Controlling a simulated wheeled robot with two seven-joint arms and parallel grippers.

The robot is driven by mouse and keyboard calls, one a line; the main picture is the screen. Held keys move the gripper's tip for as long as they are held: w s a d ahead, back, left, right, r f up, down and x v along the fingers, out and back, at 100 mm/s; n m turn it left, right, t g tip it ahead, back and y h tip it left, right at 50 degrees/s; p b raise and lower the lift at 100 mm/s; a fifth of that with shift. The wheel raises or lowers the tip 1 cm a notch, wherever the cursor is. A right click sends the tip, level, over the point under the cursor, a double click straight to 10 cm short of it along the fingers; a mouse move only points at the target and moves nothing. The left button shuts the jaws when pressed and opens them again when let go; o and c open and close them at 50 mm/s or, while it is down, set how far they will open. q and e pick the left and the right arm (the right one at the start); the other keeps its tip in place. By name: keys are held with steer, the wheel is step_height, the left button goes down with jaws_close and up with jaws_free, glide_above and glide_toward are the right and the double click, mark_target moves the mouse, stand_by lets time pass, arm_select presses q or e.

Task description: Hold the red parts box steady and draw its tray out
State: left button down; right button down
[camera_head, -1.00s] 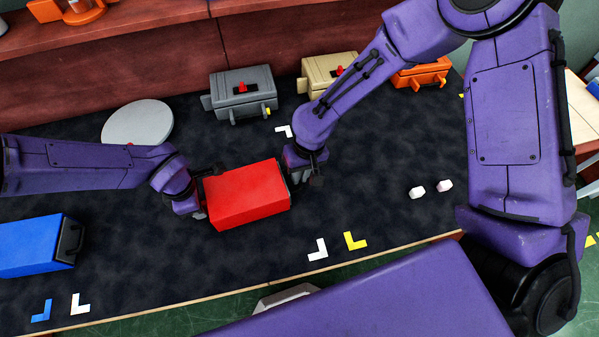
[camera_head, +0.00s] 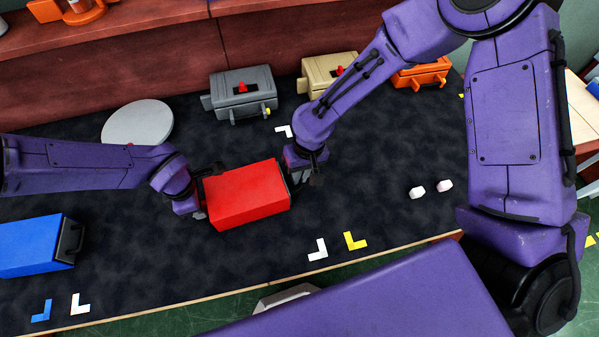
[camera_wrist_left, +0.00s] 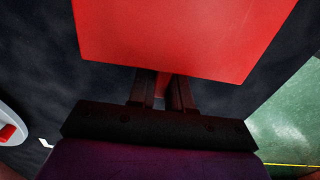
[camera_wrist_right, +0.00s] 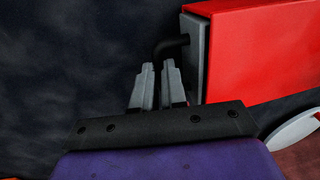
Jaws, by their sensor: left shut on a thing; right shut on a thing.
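The red parts box (camera_head: 245,196) sits on the dark surface between my two grippers. My left gripper (camera_head: 203,204) is at its left end. In the left wrist view the fingers (camera_wrist_left: 160,92) are shut on a narrow red part under the box's red top (camera_wrist_left: 165,35). My right gripper (camera_head: 302,176) is at the box's right end. In the right wrist view its fingers (camera_wrist_right: 158,82) are shut at the black handle (camera_wrist_right: 172,45) on the grey tray front (camera_wrist_right: 197,60). The fingertips partly hide the handle's grip. The tray front appears close against the red body.
A blue box (camera_head: 32,246) with a black handle lies at the left. A round grey disc (camera_head: 137,123), a grey box (camera_head: 241,92), a beige box (camera_head: 322,80) and an orange box (camera_head: 421,74) stand behind. Two small white blocks (camera_head: 417,192) lie right.

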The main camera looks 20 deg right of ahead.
steer(key=d, duration=1)
steer(key=shift+d, duration=0.1)
steer(key=c, duration=1.2)
jaws_free()
steer(key=shift+o, duration=0.2)
step_height(320, 180, up, 12)
steer(key=d, duration=0.2)
arm_select(q)
steer(key=c, duration=1)
jaws_free()
